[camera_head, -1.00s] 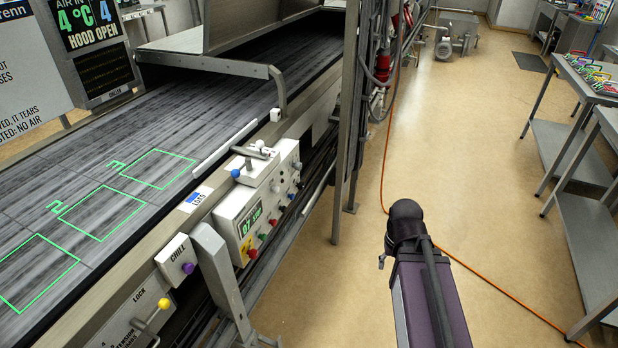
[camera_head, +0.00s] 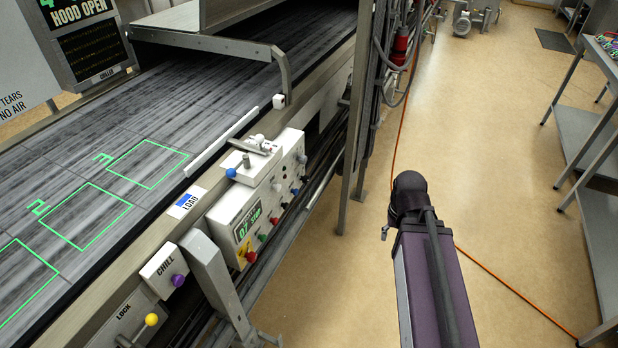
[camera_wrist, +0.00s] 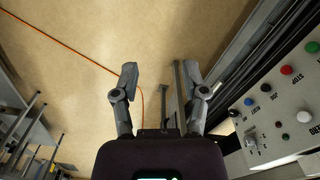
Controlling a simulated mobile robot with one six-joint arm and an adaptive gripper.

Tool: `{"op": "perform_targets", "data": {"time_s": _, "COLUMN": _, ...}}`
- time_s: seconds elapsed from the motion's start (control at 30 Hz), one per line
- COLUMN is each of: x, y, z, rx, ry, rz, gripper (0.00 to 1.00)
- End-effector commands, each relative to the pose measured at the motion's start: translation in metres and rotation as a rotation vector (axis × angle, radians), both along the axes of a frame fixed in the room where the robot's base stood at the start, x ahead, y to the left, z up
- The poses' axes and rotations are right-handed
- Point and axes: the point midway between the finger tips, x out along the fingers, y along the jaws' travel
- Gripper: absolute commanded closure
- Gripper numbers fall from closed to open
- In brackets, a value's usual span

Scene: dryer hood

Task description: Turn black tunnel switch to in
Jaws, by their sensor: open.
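The white control panel (camera_head: 256,199) is on the near side of the conveyor, with a small green display and several coloured knobs. It also shows at the right of the wrist view (camera_wrist: 292,92), with its labels upside down. There, a black knob (camera_wrist: 265,88) sits between a blue and a red one, and a second dark knob (camera_wrist: 278,124) sits lower. I cannot read which is the tunnel switch or its setting. My gripper (camera_wrist: 160,75) is open and empty over the floor, apart from the panel. In the head view only my arm shows; the gripper is hidden.
The conveyor (camera_head: 120,130) fills the left. A slanted metal bracket (camera_head: 212,275) stands just before the panel, and a steel post (camera_head: 357,120) stands beyond it. The floor (camera_head: 470,170) around my arm is clear except for an orange cable (camera_head: 510,296). Steel tables (camera_head: 590,150) stand at right.

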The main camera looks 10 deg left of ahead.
Motion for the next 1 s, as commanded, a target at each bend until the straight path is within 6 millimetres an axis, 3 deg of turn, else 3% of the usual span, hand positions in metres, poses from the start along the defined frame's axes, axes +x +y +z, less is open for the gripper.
{"op": "perform_targets", "data": {"time_s": 0.23, "x": 0.0, "y": 0.0, "z": 0.0, "rx": 0.0, "ry": 0.0, "rz": 0.0, "gripper": 0.43}}
{"op": "perform_targets", "data": {"time_s": 0.33, "x": 0.0, "y": 0.0, "z": -0.001, "rx": 0.001, "ry": 0.0, "rz": 0.001, "gripper": 0.16}}
{"op": "perform_targets", "data": {"time_s": 0.57, "x": 0.011, "y": 0.006, "z": -0.014, "rx": 0.038, "ry": -0.009, "rz": 0.029, "gripper": 0.16}}
{"op": "perform_targets", "data": {"time_s": 0.67, "x": 0.021, "y": 0.019, "z": -0.027, "rx": 0.078, "ry": -0.018, "rz": 0.066, "gripper": 0.16}}
{"op": "perform_targets", "data": {"time_s": 1.0, "x": 0.078, "y": 0.057, "z": -0.083, "rx": 0.303, "ry": -0.102, "rz": 0.243, "gripper": 0.16}}
